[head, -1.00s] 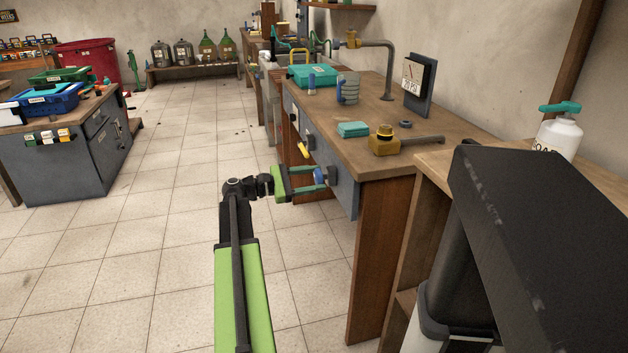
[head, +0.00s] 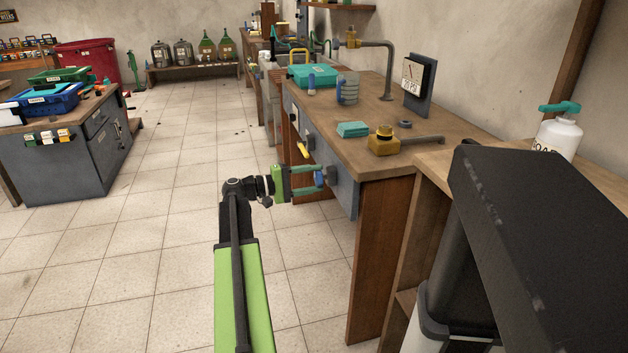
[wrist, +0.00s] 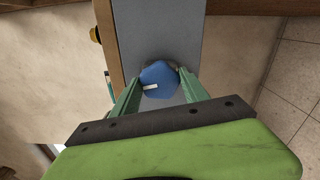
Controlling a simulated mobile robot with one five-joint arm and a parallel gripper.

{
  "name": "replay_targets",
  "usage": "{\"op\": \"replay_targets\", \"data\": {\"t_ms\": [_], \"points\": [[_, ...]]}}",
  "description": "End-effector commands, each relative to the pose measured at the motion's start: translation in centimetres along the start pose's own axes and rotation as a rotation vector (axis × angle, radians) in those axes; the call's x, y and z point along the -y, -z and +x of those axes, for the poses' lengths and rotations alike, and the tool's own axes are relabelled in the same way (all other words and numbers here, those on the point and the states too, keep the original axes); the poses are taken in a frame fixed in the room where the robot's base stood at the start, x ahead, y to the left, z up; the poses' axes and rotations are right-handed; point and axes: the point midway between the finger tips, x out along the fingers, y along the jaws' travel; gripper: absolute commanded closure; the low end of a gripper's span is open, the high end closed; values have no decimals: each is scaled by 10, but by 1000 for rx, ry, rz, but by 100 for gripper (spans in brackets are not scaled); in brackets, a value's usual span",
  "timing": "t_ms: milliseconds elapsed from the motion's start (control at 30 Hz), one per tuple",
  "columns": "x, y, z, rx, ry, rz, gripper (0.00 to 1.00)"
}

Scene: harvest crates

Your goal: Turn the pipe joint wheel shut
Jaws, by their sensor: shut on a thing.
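The pipe joint wheel (head: 319,178) is a blue knob on a dark mount on the grey front panel of the workbench. In the wrist view the blue wheel (wrist: 159,80) faces me and has a white mark pointing left. My gripper (head: 318,180), green with teal fingers, reaches it from the left. In the wrist view my gripper's fingers (wrist: 159,88) lie on both sides of the wheel, shut on it. Part of the wheel's rim is hidden behind the fingertips.
A yellow handle (head: 303,150) sits on the same panel, left of the wheel.

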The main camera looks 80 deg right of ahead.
Motion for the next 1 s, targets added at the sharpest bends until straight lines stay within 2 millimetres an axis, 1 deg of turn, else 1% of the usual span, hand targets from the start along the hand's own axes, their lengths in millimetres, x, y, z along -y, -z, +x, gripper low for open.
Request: {"op": "replay_targets", "data": {"t_ms": [200, 400, 967, 1000], "points": [[2, -2, -1, 4, 5, 120, 88], [2, -2, -1, 4, 6, 182, 88], [2, -2, -1, 5, 6, 207, 88], [2, -2, -1, 4, 6, 207, 43]]}}
